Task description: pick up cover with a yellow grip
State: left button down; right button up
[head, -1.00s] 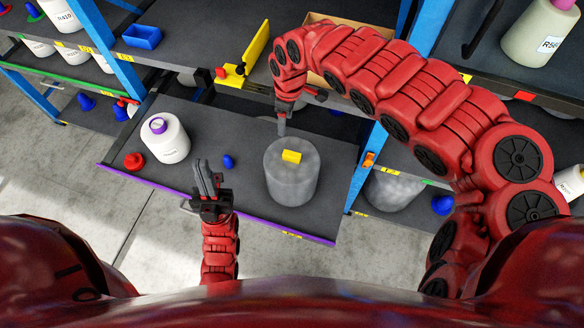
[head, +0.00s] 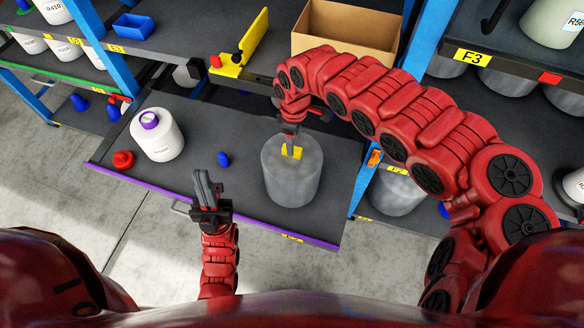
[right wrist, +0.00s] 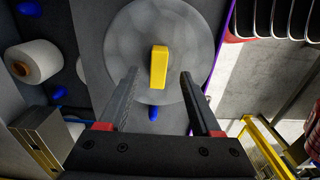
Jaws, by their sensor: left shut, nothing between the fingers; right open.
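The cover (head: 292,180) is a translucent grey cylinder standing upright on the pulled-out shelf, with a yellow grip (head: 291,152) on its top. In the right wrist view the round cover (right wrist: 195,35) and its yellow block-shaped grip (right wrist: 159,67) show from above. My right gripper (head: 291,145) is above the cover at the grip; in the right wrist view its open fingers (right wrist: 155,95) point at the grip, one on each side, with gaps to it. My left gripper (head: 204,188) is shut and empty, at the shelf's front edge, left of the cover.
On the shelf (head: 215,125) left of the cover are a white bobbin (head: 157,135) with a purple core, a red cone (head: 123,160) and a blue cone (head: 223,159). A cardboard box (head: 345,35) and a yellow bracket (head: 245,50) stand on the rack behind.

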aim_at(292, 168)
jog(key=shift+a+f+p, duration=0.1)
jog(key=shift+f+p, duration=0.2)
jog(key=shift+f, duration=0.05)
notch_tip(292, 168, down, 4)
jog(key=shift+w+f+p, duration=0.1)
jog(key=shift+f+p, duration=0.05)
jog(key=shift+p, duration=0.3)
grip_shut()
dwell(0.9)
